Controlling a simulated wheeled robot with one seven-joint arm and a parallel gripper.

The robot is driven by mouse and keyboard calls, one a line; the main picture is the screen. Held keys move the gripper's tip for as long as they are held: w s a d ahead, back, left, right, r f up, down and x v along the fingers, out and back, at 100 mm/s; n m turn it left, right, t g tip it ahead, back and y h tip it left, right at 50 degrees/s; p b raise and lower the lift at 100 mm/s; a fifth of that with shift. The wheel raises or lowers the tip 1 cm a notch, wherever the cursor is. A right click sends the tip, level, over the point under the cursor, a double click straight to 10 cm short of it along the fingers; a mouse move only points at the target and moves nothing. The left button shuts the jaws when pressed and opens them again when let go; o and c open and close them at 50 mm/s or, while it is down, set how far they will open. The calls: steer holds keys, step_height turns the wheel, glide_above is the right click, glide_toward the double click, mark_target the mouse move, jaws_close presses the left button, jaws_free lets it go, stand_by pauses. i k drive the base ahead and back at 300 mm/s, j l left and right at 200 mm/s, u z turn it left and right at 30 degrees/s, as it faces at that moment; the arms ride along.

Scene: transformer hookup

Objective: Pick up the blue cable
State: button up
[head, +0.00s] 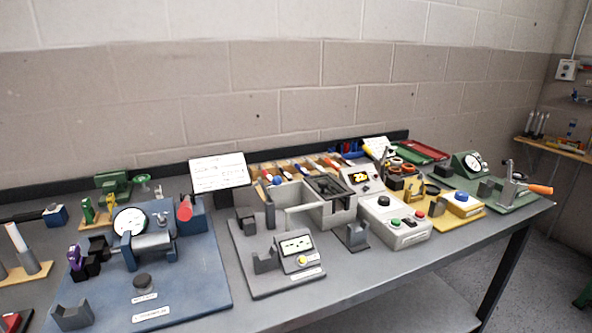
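I cannot make out the blue cable with certainty. Small dark blue shapes (347,149) stand at the back of the long grey bench (395,283), left of a yellow and white item. They are too small to tell whether they are cable. A small rounded blue end (277,181) also shows among the tools in the middle. Several coiled rings (411,155) in red, white and dark colours lie near the back right. My gripper is not in view.
A blue fixture plate (205,292) with a round dial stands at the left. A wall shelf (553,146) is at far right. The bench's front strip is mostly clear.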

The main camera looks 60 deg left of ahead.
mark_target(305, 173)
steer(key=i+u, duration=0.25)
steer(key=u, duration=0.25)
steer(key=i+u, duration=0.25)
steer(key=u, duration=0.2)
steer(key=i+l+u, duration=0.1)
steer(key=i+u, duration=0.15)
steer(key=u, duration=0.25)
steer(key=i+j+u, duration=0.1)
steer(key=u, duration=0.4)
steer(key=i+u, duration=0.45)
steer(key=i+l+u, duration=0.1)
steer(key=u, duration=0.4)
